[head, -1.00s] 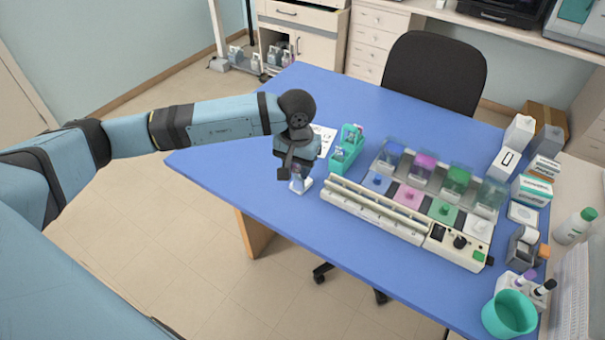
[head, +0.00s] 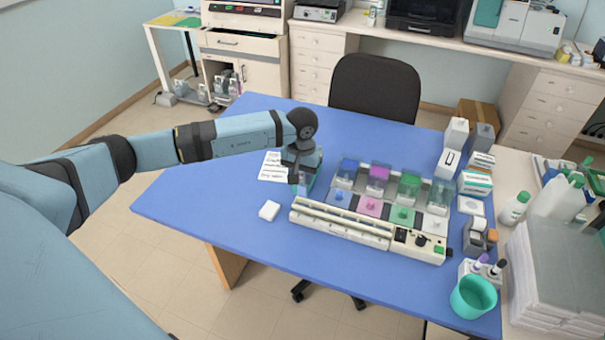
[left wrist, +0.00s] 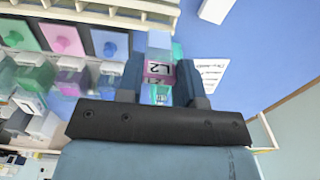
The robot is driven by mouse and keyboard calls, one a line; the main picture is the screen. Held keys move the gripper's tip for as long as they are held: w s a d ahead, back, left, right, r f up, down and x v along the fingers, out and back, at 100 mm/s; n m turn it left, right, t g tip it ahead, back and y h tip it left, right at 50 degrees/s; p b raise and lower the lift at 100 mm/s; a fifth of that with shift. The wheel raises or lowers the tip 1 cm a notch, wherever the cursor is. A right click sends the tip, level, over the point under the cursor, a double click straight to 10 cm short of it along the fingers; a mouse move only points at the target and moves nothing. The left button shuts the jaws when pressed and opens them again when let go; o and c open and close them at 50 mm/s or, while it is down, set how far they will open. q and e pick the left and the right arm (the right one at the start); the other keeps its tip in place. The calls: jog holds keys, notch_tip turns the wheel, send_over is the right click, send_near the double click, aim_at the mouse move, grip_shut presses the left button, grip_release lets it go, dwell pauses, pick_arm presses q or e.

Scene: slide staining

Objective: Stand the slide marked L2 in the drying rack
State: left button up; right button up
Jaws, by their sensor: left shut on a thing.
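My left gripper (head: 300,184) is shut on the slide marked L2 (left wrist: 158,69), with its pink label end between the fingers in the left wrist view (left wrist: 158,82). The clear part of the slide extends beyond the fingertips. The gripper is over the teal rack (head: 316,183), which it mostly hides in the head view. Teal parts also show behind the slide in the left wrist view (left wrist: 178,51). I cannot tell whether the slide touches the rack. My right gripper is not in view.
The staining station (head: 340,228) with coloured pads and jars stands just right of the gripper. A white block (head: 269,210) lies to the front left, and a printed sheet (head: 272,167) behind. The left part of the blue table (head: 190,190) is clear.

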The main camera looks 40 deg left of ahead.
aim_at(302, 194)
pick_arm(q)
jog(key=shift+f+b, duration=0.8)
jog(key=shift+f, duration=1.5)
notch_tip(302, 194, down, 2)
jog(key=shift+f+b, duration=0.2)
jog(key=shift+b, duration=0.85)
jog(key=shift+f, duration=0.15)
jog(key=shift+f+b, duration=0.3)
jog(key=shift+b, duration=0.35)
jog(key=o, duration=1)
jog(key=shift+r, duration=0.1)
